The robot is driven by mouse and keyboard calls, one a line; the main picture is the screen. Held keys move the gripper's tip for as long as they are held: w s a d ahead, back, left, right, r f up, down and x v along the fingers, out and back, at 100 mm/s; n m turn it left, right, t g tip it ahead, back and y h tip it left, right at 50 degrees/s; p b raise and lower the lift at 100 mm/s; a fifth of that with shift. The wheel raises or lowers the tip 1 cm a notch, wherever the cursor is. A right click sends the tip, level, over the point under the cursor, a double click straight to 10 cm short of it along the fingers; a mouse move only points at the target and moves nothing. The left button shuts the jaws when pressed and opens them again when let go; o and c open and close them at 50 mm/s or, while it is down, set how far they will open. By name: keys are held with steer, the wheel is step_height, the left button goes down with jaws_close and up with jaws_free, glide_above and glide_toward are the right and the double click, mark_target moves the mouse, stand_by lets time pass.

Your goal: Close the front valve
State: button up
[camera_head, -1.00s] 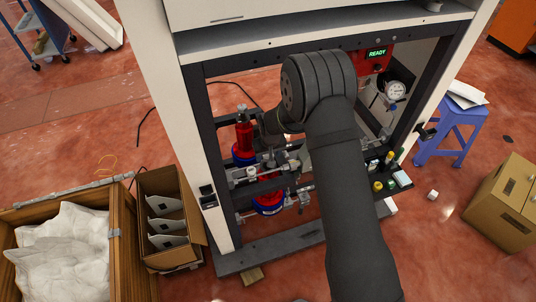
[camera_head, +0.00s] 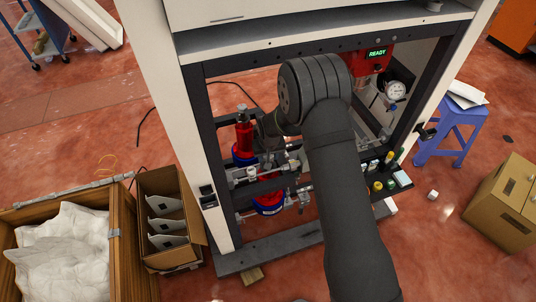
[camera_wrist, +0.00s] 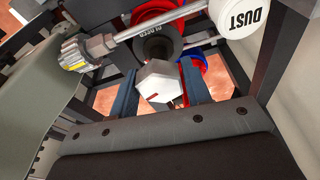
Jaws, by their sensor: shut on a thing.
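In the wrist view, my gripper (camera_wrist: 160,92) has its two dark fingers on either side of a white hexagonal knob (camera_wrist: 162,80) with a small red mark. It is shut on this knob. A black round part with lettering (camera_wrist: 157,44) sits just beyond. The frames do not clearly show whether the knob belongs to the front valve. In the head view, the valve assembly (camera_head: 252,174) of metal pipes and fittings is at the lower left of the frame opening. My arm hides part of it, and the fingertips are hard to make out there.
A white cap marked DUST (camera_wrist: 240,16) and a metal rod with a knurled, yellow-marked fitting (camera_wrist: 88,52) lie close to the fingers. A red cylinder (camera_head: 243,136) stands behind the pipes. A gauge (camera_head: 395,90) and small bottles (camera_head: 378,186) are at right.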

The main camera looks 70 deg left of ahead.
steer(key=shift+m, duration=1.2)
steer(key=shift+m+t, duration=0.6)
steer(key=shift+m, duration=1.1)
steer(key=shift+h, duration=0.3)
steer(key=shift+m, duration=1.7)
